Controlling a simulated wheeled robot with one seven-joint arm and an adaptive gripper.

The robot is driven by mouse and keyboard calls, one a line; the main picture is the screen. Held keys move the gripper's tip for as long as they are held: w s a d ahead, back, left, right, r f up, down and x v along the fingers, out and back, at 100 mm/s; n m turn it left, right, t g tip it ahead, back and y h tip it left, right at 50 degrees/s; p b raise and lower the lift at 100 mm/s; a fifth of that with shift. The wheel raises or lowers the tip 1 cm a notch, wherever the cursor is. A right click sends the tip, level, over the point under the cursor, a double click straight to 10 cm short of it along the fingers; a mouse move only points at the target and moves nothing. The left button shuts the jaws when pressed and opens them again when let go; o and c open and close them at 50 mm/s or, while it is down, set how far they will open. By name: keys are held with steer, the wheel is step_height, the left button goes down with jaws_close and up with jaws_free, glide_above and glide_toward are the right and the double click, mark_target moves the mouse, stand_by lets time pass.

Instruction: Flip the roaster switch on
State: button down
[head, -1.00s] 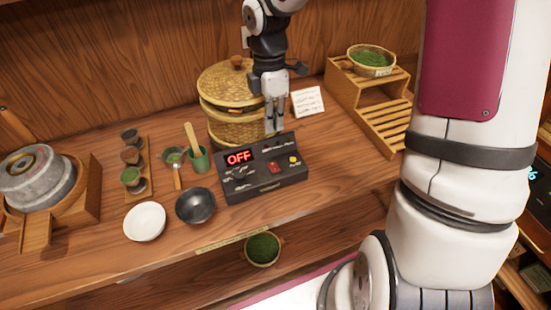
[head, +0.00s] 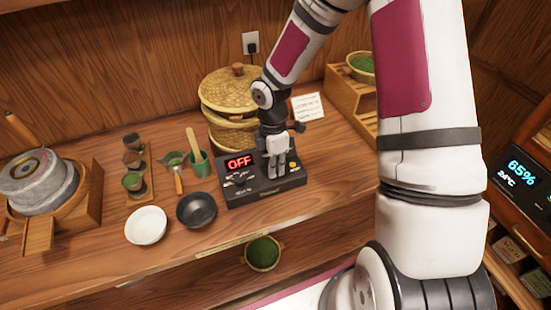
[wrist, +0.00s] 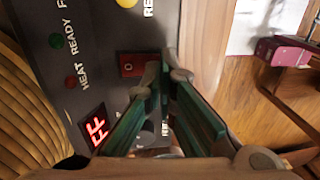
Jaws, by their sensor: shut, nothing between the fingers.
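The roaster control box (head: 240,197) is a dark panel on the counter, and its red display (head: 239,161) reads OFF. My gripper (head: 277,172) is shut and empty, pointing down over the right half of the panel. In the wrist view, the red rocker switch (wrist: 131,65) shows just beside my gripper's fingertips (wrist: 165,68). I cannot tell whether they touch the switch. In the head view my gripper hides the switch. A yellow button (head: 294,164) is to its right. In the wrist view, red and green lamps (wrist: 56,41) sit by the words HEAT and READY.
A lidded woven basket (head: 229,100) stands behind the box. A black bowl (head: 196,210) and a white bowl (head: 146,225) are to its left. A wooden rack (head: 345,100) and a written card (head: 308,107) are at the back right.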

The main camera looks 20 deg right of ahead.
steer(key=shift+f, duration=0.2)
steer(key=shift+s+f, duration=0.15)
steer(key=shift+f, duration=0.2)
steer(key=shift+w+r, duration=0.35)
steer(key=shift+w, duration=0.4)
